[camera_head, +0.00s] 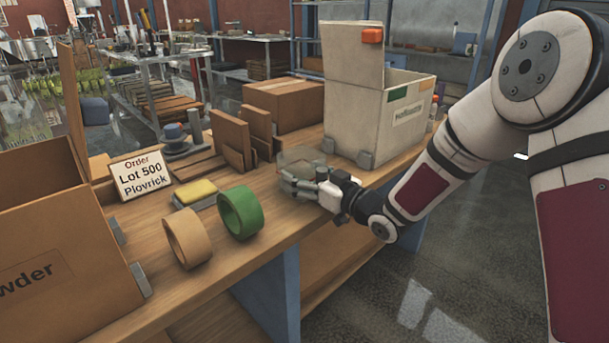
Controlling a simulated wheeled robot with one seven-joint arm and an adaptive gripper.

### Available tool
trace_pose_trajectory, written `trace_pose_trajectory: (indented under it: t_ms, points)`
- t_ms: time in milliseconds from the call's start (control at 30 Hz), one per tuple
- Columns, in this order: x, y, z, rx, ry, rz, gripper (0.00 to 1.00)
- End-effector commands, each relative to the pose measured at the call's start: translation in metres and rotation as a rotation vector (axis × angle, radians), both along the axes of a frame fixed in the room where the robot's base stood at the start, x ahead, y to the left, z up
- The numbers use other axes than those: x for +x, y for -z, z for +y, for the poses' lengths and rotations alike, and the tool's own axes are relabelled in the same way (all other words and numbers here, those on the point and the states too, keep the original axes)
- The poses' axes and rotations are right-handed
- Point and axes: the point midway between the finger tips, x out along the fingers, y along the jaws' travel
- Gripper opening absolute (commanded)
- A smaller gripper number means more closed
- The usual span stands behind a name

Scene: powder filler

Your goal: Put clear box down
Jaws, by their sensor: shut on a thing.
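The clear box (301,156) is a small see-through container at the middle of the wooden workbench, just left of the white open box. My gripper (301,184) reaches in from the right and is shut on the clear box at its near side. The fingers cover part of the box's front. The clear box is low over the bench top; I cannot tell whether its base touches the wood.
A white open box (376,118) stands right of my gripper. A green tape roll (240,212), a tan tape roll (187,238), a yellow sponge-like block (195,191) and an order sign (142,174) stand left. A cardboard box (60,235) fills the left. The bench's front edge runs below my gripper.

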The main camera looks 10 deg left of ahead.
Motion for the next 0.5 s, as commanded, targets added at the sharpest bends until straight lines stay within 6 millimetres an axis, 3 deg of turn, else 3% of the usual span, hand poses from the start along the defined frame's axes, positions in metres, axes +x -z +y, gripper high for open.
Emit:
trace_pose_trajectory:
  t_ms: [133,167,233,500]
  points:
    - [0.0002,0.0039,-0.0001,0.000,0.000,0.000,0.41]
    - [0.0001,0.0033,-0.0001,-0.001,0.000,0.001,0.81]
    - [0.0000,0.0028,0.0000,-0.001,0.000,0.001,0.95]
    - [0.0000,0.0027,0.0000,0.000,0.000,0.001,0.95]
